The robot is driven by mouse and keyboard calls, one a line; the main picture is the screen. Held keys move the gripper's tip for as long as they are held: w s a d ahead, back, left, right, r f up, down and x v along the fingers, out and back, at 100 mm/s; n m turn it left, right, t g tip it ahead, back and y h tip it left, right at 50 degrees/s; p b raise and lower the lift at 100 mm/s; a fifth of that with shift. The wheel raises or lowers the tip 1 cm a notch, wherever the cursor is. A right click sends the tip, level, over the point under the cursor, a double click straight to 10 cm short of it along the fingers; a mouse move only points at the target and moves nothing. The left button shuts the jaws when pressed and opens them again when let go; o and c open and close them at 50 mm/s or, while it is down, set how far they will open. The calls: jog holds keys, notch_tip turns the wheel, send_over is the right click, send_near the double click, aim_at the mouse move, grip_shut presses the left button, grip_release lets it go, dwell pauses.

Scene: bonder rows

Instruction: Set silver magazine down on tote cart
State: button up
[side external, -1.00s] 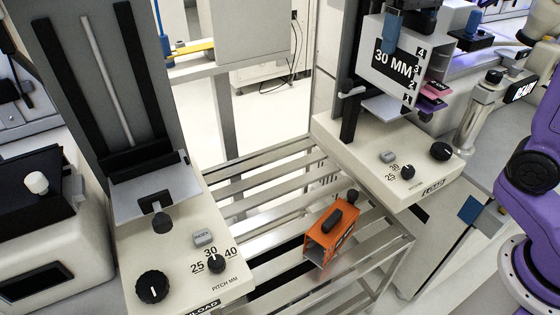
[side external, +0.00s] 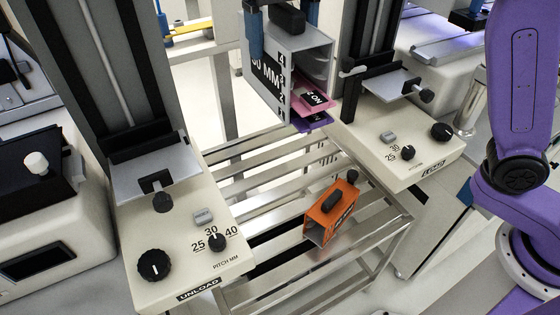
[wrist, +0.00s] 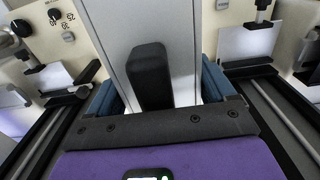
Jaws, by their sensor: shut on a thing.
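The silver magazine (side external: 268,72) has a "30 MM" label, numbered slots and a black top handle. Pink and purple labelled pieces jut from its lower open side. My gripper (side external: 285,18) is shut on it, with blue fingers on either side, and holds it upright in the air. In the wrist view the magazine (wrist: 180,30) and its handle sit between the fingers (wrist: 160,92). The tote cart (side external: 265,182) is a slatted metal rack below. The magazine is above and behind the cart's far end in the side view, clear of the slats.
An orange magazine (side external: 325,220) stands on the cart's front right part. The unload station (side external: 185,245) borders the cart on the left, the load station (side external: 400,140) on the right. Both have empty platforms and knobs. The slats left of and behind the orange magazine are bare.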

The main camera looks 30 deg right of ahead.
jog(key=shift+s+a, duration=0.15)
jog(key=shift+a, duration=0.4)
jog(key=shift+s+a, duration=0.15)
jog(key=shift+a, duration=0.35)
jog(key=shift+a+f, duration=0.1)
jog(key=shift+f, duration=0.2)
notch_tip(320, 180, down, 48)
jog(key=shift+f, duration=0.15)
jog(key=shift+f, duration=0.15)
jog(key=o, duration=1.4)
jog(key=shift+o, duration=0.2)
notch_tip(320, 180, up, 12)
jog(key=shift+r, duration=0.25)
